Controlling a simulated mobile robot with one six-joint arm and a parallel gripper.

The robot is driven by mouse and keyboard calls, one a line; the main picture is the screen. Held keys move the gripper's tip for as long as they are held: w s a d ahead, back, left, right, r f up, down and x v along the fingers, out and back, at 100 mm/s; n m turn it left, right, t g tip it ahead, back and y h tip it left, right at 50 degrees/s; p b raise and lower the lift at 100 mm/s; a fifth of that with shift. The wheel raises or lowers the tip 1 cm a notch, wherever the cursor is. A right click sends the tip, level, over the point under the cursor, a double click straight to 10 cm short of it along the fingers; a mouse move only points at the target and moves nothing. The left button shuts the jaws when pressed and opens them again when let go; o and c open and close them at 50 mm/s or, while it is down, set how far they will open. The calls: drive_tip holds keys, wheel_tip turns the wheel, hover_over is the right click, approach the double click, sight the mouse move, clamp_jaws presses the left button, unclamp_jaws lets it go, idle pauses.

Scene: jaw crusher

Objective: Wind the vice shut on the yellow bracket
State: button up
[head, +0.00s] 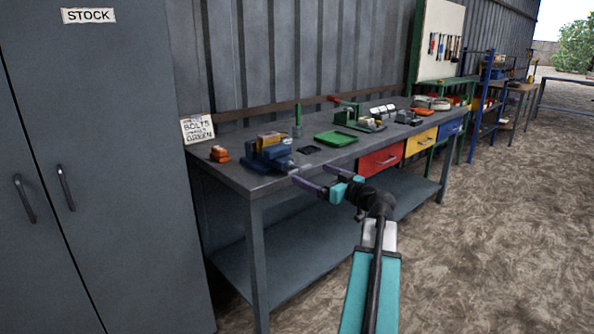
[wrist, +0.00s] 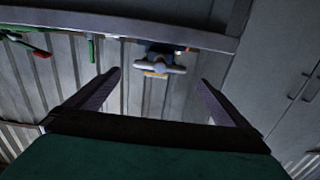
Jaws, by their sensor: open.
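The blue vice (head: 272,156) stands near the left front corner of the grey workbench. The yellow bracket (head: 268,138) sits at its top, between the jaws as far as I can tell; any gap is too small to see. In the wrist view, which looks upside down, a pale blue-grey handle (wrist: 158,68) of the vice shows between my fingers, with a bit of yellow by it. My gripper (head: 312,174) is open and empty, in front of the bench edge, to the right of the vice and apart from it.
The workbench (head: 238,176) also bears orange pieces (head: 220,154) left of the vice, a small dark block (head: 309,150), a green tray (head: 336,139) and a green fixture (head: 347,115). A grey cabinet (head: 100,180) stands close on the left. The floor right of the bench is clear.

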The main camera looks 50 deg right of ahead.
sight(300, 170)
drive_tip(key=shift+w+d, duration=0.15)
drive_tip(key=shift+w, duration=1.85)
drive_tip(key=shift+w+d, duration=0.15)
drive_tip(key=shift+w, duration=1.8)
drive_tip(key=c, duration=1)
drive_tip(key=shift+a+f, duration=0.1)
drive_tip(key=shift+a, duration=0.15)
drive_tip(key=shift+c, duration=0.2)
drive_tip(key=shift+d, duration=0.15)
